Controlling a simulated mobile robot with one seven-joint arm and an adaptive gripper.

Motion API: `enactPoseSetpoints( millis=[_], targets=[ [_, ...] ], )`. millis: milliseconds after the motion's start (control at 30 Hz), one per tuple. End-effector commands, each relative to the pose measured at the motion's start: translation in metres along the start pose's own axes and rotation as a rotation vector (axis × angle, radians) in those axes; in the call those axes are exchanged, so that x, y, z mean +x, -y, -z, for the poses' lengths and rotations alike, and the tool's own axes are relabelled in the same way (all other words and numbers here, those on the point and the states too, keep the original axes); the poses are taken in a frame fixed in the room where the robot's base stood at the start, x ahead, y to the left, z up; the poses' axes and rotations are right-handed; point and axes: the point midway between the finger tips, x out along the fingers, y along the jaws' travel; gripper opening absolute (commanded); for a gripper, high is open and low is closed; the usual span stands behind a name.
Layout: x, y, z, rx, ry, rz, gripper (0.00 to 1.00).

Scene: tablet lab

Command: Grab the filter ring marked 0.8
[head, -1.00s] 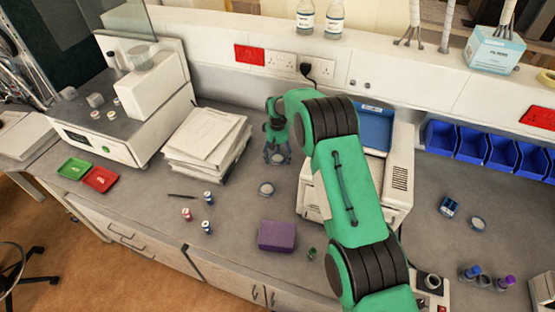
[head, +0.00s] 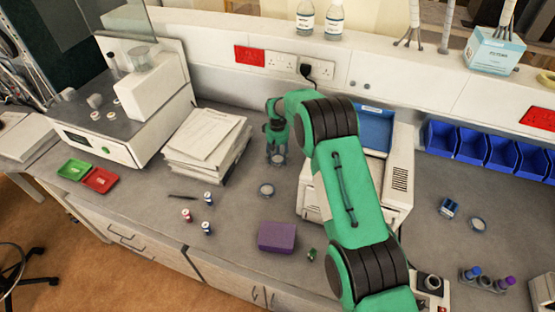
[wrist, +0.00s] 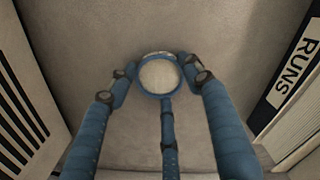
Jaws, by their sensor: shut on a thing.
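My gripper (head: 277,157) points down over the bench between a stack of papers and a white machine. No mark is readable on this ring. A second, similar ring (head: 266,189) lies on the bench just in front of the gripper. A third ring (head: 478,224) lies far to the right. Their marks are too small to read.
The stack of papers (head: 205,140) is close on the left, and the white machine (head: 398,185) close on the right. A purple box (head: 277,236), small vials (head: 207,228) and a dark pen (head: 182,197) lie in front. Blue bins (head: 471,145) stand at the right back.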

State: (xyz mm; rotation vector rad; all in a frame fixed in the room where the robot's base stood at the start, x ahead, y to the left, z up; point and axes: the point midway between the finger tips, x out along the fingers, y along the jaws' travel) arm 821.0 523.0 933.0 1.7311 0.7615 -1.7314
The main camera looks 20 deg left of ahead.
Motion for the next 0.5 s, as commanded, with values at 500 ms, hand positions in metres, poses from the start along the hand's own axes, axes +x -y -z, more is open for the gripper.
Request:
enactPoseSetpoints(
  millis=[500],
  targets=[
    [-0.021, 0.0, 0.001, 0.0, -0.003, -0.001, 0.35]
  ],
)
